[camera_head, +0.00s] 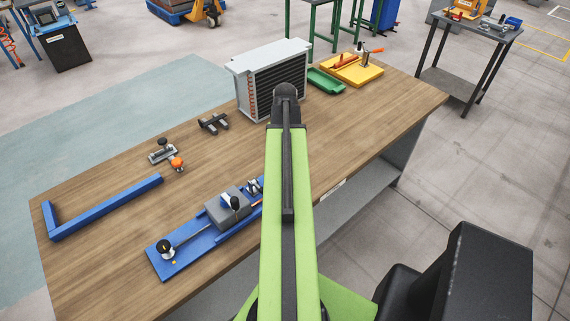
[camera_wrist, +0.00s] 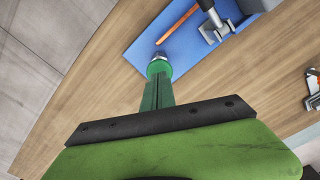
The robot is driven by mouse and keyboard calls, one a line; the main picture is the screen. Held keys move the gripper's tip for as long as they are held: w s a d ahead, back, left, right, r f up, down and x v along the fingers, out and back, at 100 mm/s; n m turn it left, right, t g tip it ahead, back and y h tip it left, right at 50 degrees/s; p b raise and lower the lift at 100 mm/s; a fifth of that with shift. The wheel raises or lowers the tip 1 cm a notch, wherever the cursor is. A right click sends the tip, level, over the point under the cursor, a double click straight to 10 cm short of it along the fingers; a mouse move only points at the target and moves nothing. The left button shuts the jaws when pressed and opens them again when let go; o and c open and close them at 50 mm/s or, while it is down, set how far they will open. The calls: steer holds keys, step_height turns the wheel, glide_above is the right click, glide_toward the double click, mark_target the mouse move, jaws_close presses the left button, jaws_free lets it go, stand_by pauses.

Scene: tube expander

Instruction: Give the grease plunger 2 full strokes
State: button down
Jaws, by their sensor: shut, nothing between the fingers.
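A blue fixture board (camera_head: 160,267) lies along the front of the wooden bench. I cannot tell for sure which part is the grease plunger. In the wrist view my gripper (camera_wrist: 159,66) is shut and empty, its tip overlapping the edge of the blue board (camera_wrist: 140,45), near a copper-coloured tube (camera_wrist: 177,22) and a grey clamp (camera_wrist: 216,27). Contact cannot be told. My arm hides the gripper and the board's right end in the head view.
A blue L-shaped bar (camera_head: 105,208), an orange-knobbed clamp (camera_head: 163,152) and a dark bracket (camera_head: 213,123) lie behind the board. A finned coil unit (camera_head: 272,75), a green tray (camera_head: 326,81) and a yellow plate (camera_head: 365,75) stand farther back. The bench's right part is clear.

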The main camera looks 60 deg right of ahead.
steer(key=shift+f+b, duration=1.75)
steer(key=shift+f, duration=0.1)
steer(key=shift+r+p, duration=1.9)
steer(key=shift+r, duration=0.05)
steer(key=shift+f, duration=0.2)
steer(key=shift+f+b, duration=1.75)
steer(key=shift+b, duration=0.2)
